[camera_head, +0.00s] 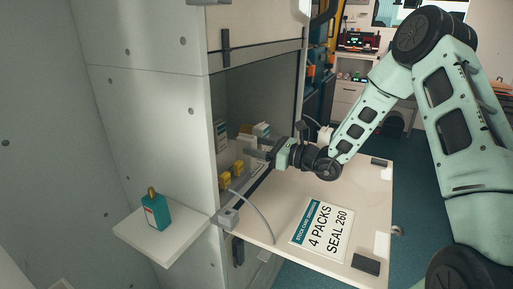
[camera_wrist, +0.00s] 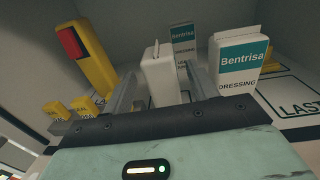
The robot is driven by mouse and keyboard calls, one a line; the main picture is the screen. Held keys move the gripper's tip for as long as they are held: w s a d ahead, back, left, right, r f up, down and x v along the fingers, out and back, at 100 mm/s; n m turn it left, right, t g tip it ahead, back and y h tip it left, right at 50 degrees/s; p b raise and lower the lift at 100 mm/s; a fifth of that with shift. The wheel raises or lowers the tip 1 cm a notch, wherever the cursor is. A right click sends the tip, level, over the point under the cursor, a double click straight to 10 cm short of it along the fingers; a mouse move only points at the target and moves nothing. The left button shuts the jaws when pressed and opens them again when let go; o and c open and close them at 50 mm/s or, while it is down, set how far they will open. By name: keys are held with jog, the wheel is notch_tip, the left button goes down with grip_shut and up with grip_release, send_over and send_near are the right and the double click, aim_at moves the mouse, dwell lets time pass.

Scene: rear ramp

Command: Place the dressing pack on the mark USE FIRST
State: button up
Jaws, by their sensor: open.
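A white and teal Bentrisa dressing pack (camera_wrist: 238,58) stands upright on the locker floor, right of my gripper (camera_wrist: 160,80) in the wrist view. A second Bentrisa pack (camera_wrist: 184,42) stands farther back. A plain white item with a thin tab on top (camera_wrist: 161,74) stands between or just beyond my open fingers; I cannot tell whether they touch it. In the head view my gripper (camera_head: 258,153) reaches into the locker from the right. A floor mark reading LAST (camera_wrist: 298,108) lies right of the nearer pack. No USE FIRST lettering is readable.
A yellow item with a red patch (camera_wrist: 84,55) and small yellow blocks (camera_wrist: 70,107) stand left of my gripper. The lowered door (camera_head: 285,205) carries a "4 PACKS SEAL 260" sign (camera_head: 322,228). A teal bottle (camera_head: 156,211) stands on a side shelf (camera_head: 160,247).

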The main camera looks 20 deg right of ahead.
jog(key=v, duration=1.2)
jog(key=shift+a, duration=0.1)
jog(key=shift+s, duration=0.1)
